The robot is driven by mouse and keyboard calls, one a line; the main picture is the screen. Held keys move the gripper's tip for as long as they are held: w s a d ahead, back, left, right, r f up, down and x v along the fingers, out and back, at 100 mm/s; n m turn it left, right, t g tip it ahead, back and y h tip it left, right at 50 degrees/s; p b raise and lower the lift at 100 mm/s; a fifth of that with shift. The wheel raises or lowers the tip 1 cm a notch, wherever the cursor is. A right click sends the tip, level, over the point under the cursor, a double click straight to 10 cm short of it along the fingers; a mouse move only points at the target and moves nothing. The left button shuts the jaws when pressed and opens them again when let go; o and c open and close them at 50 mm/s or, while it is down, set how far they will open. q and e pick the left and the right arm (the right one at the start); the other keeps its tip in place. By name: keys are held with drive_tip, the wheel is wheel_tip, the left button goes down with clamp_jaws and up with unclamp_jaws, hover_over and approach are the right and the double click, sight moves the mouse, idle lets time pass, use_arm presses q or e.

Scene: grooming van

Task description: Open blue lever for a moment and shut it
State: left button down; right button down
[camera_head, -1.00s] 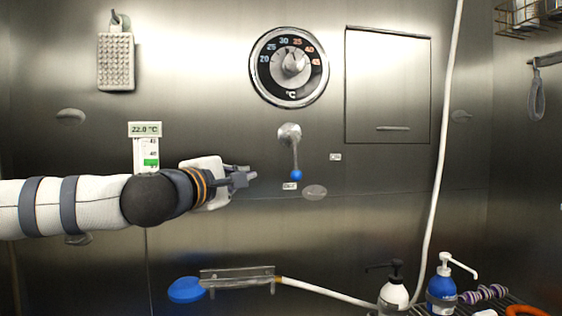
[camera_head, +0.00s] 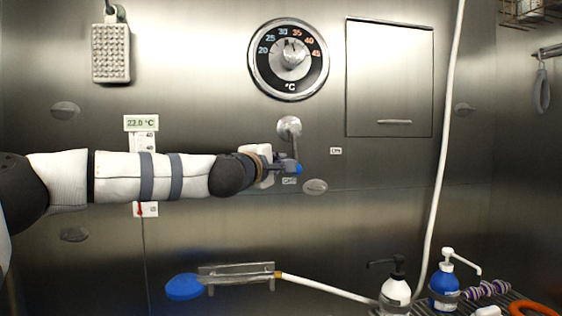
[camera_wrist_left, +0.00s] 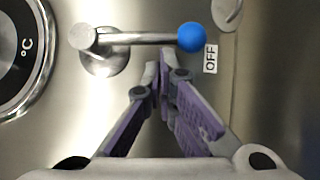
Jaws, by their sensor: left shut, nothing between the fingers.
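The lever is a metal rod with a blue ball end (camera_head: 299,169), hanging down from a round metal mount (camera_head: 289,126) on the steel wall. In the left wrist view the blue ball (camera_wrist_left: 192,37) is beside a label reading OFF (camera_wrist_left: 210,59). My left gripper (camera_head: 288,167) is shut and empty, with its fingertips right beside the lever rod near the ball. In the left wrist view the fingertips (camera_wrist_left: 159,72) sit just under the rod; whether they touch it I cannot tell. My right gripper is not in view.
A temperature dial (camera_head: 289,58) is above the lever. A closed panel door (camera_head: 389,78) is at upper right. A white hose (camera_head: 446,130) runs down the wall. A blue shower head (camera_head: 184,287) rests below, and pump bottles (camera_head: 444,283) stand at lower right.

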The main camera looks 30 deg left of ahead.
use_arm(q)
drive_tip(key=shift+r, duration=0.1)
drive_tip(key=shift+w, duration=0.1)
